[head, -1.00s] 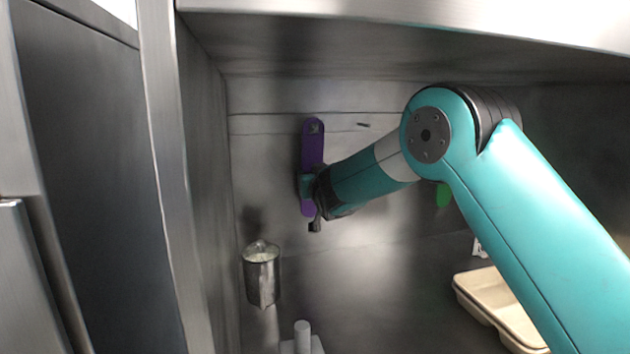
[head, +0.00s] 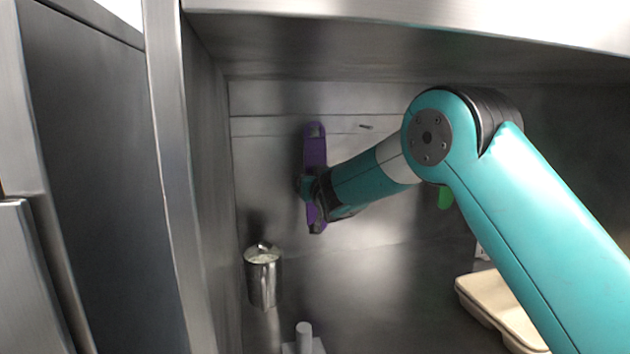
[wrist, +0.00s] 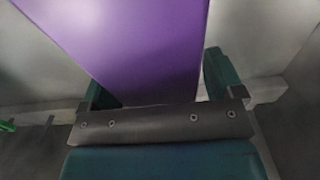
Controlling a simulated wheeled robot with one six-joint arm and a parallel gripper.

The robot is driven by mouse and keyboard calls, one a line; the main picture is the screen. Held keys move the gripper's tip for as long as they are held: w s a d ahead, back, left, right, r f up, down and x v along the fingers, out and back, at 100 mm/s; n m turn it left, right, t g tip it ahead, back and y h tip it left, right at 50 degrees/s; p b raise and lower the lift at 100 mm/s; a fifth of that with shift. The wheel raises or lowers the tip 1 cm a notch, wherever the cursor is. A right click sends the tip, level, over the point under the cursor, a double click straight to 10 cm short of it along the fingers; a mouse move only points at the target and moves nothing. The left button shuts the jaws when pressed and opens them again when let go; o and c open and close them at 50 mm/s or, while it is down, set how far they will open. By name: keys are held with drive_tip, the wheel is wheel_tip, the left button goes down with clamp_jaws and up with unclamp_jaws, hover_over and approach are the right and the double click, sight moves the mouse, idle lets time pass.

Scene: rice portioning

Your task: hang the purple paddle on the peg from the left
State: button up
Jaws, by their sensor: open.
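The purple paddle (head: 315,150) is upright against the back wall in the head view, with a hole near its top end. My gripper (head: 312,188) is at its lower half, and my wrist hides part of it. In the wrist view, the purple paddle (wrist: 150,45) fills the space ahead of my gripper (wrist: 165,85). The jaws are open, with one finger on each side of the paddle. A small dark peg (head: 366,127) sticks out of the wall to the right of the paddle's top. Whether a peg is in the paddle's hole I cannot tell.
A grey post (head: 303,335) stands at the bottom. A beige tray (head: 500,305) lies at the lower right. A green thing (head: 445,197) shows partly behind my arm. The metal side wall is close on the left.

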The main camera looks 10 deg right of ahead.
drive_tip(key=s+a+f+n+g+y, duration=0.1)
drive_tip(key=s+g, duration=0.5)
drive_tip(key=s, duration=1.1)
drive_tip(key=s+a+f+n+g+y, duration=0.1)
drive_tip(key=s+g, duration=0.5)
drive_tip(key=s, duration=1.1)
drive_tip(key=s+a+f+n+g+y, duration=0.2)
drive_tip(key=s+f+n+g, duration=0.2)
drive_tip(key=s, duration=1.4)
drive_tip(key=shift+a+n+g, duration=0.25)
drive_tip(key=shift+n+g, duration=0.35)
drive_tip(key=shift+g, duration=0.4)
drive_tip(key=shift+c, duration=0.2)
